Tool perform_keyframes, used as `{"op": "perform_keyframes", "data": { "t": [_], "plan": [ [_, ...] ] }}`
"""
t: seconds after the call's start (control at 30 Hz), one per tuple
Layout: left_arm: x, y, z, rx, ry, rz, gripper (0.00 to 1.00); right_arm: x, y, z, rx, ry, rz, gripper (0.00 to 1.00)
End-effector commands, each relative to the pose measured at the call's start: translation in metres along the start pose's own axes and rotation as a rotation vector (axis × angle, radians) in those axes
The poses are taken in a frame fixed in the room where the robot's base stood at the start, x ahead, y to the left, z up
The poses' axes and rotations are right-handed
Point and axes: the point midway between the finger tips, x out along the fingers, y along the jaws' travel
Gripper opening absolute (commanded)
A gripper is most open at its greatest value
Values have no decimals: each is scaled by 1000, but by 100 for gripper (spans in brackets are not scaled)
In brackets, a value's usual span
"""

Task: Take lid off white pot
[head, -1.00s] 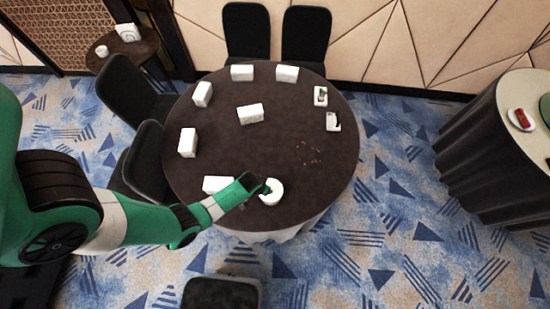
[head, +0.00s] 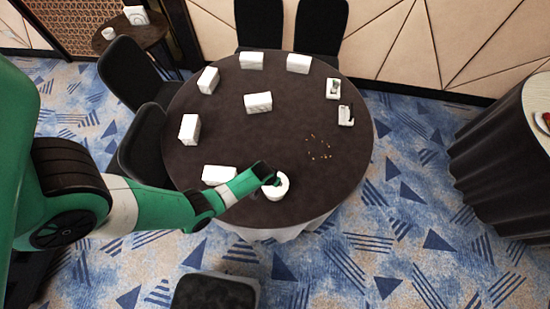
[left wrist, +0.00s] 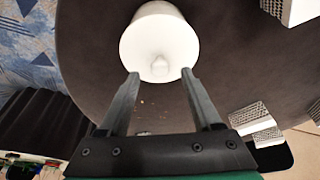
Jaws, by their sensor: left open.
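The white pot (head: 279,191) stands near the front edge of the round dark table. It also shows in the left wrist view (left wrist: 160,22), where a small white knob (left wrist: 159,66) sticks out toward my gripper. Pot and lid are the same white, so I cannot make out the seam between them. My left gripper (head: 273,180) is over the pot's upper left part and hides some of it. In the left wrist view my left gripper (left wrist: 160,74) is open, with one dark finger on each side of the knob and nothing between them. My right gripper is not in view.
Several white boxes, such as one (head: 219,174) left of the pot, stand on the table (head: 225,130). Small orange bits (head: 319,149) lie on the bare right part. Dark chairs (head: 138,80) stand around it. Another draped table (head: 505,150) is at the right.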

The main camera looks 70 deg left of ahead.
Motion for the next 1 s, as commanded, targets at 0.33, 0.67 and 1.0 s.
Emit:
{"op": "perform_keyframes", "data": {
  "t": [0.33,0.67,1.0],
  "plan": [
    [21,0,0,0,0,0,66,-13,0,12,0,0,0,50],
    [21,0,0,0,0,0,6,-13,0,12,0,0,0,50],
    [21,0,0,0,0,0,0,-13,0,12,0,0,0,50]
  ]
}}
